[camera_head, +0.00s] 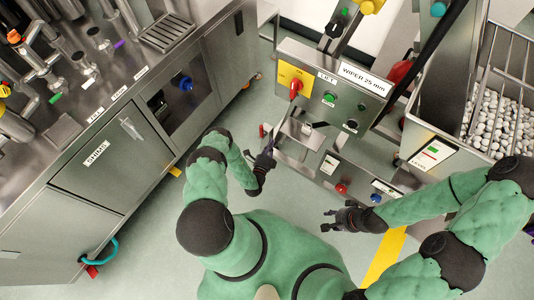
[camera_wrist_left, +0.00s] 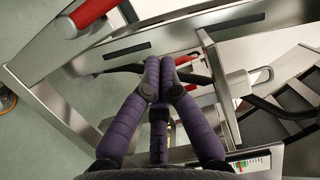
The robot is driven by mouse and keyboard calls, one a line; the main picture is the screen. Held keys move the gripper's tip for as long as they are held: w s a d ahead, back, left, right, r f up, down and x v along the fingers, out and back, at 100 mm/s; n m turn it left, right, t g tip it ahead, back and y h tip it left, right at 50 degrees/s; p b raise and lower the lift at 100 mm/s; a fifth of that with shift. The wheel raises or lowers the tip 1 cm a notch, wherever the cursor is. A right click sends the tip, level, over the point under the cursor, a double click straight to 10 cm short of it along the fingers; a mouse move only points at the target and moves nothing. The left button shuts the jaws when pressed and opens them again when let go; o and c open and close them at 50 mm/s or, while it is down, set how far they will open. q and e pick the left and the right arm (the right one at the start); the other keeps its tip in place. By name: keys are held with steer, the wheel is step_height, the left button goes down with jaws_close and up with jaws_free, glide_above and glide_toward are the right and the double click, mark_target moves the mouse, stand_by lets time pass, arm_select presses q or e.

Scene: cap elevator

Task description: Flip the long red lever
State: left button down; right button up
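My left gripper (camera_head: 269,150) is below the yellow plate, apart from the lever. In the left wrist view its purple fingers (camera_wrist_left: 160,68) are drawn together, with nothing visible between them. My right gripper (camera_head: 328,212) is lower right, its fingers spread and empty.
The control panel (camera_head: 315,97) has green and dark buttons. A lower panel has a red knob (camera_head: 341,188) and a blue button (camera_head: 376,198). A hopper of white caps (camera_head: 500,118) stands at right. A steel counter (camera_head: 85,128) is at left. The floor between is clear.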

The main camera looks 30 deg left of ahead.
mark_target(261, 132)
arm_select(q)
steer(key=a, duration=0.1)
steer(key=w+a+b, duration=0.1)
steer(key=a, duration=0.1)
steer(key=w+a, duration=0.1)
steer(key=shift+w+a, duration=0.1)
steer(key=shift+a, duration=0.05)
stand_by(0.4)
